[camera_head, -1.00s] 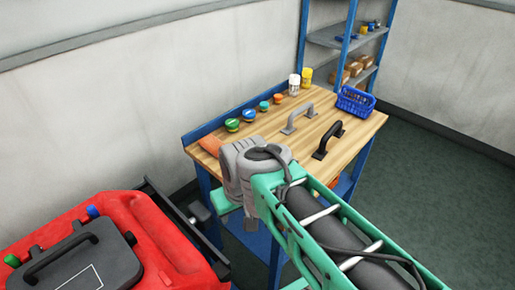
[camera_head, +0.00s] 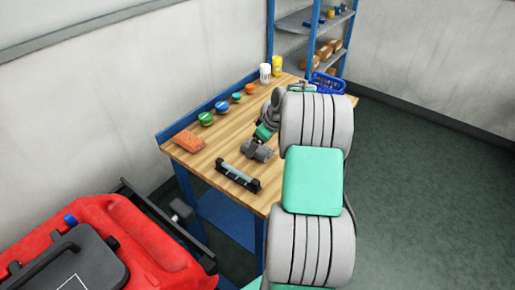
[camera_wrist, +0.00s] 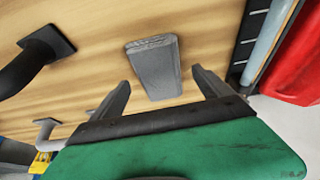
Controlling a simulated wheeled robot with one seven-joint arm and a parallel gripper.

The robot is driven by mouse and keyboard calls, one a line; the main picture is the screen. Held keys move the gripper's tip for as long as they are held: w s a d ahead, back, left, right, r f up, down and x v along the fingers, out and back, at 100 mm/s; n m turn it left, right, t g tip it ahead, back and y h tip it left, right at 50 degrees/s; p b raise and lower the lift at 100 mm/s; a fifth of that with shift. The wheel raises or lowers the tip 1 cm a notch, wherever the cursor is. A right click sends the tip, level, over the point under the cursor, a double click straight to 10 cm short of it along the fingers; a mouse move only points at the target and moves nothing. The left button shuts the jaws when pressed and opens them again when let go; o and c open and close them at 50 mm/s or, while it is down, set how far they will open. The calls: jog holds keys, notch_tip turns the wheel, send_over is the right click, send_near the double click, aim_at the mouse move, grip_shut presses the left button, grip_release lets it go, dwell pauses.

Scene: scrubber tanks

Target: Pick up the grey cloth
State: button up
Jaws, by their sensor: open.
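The grey cloth (camera_wrist: 155,68), a folded pad, lies on the wooden table top in the wrist view. My gripper (camera_wrist: 160,80) is open, with one finger to each side of the cloth's near end in that picture. The fingers look apart from the cloth, and nothing is held. In the head view the end of my arm is over the middle of the table. There I cannot clearly tell the cloth from the grey parts of my gripper.
A black holder with a pale bar (camera_head: 238,175) lies close by at the table's front. An orange sponge (camera_head: 189,142), several round pots, two jars and a blue basket (camera_head: 328,83) stand on the table (camera_head: 215,162). A black handle (camera_wrist: 30,62) is near. A red machine (camera_head: 150,250) stands left.

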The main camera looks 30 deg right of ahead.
jog(key=shift+w+f, duration=0.25)
jog(key=shift+f, duration=0.35)
jog(key=shift+c, duration=0.2)
jog(key=c, duration=1.4)
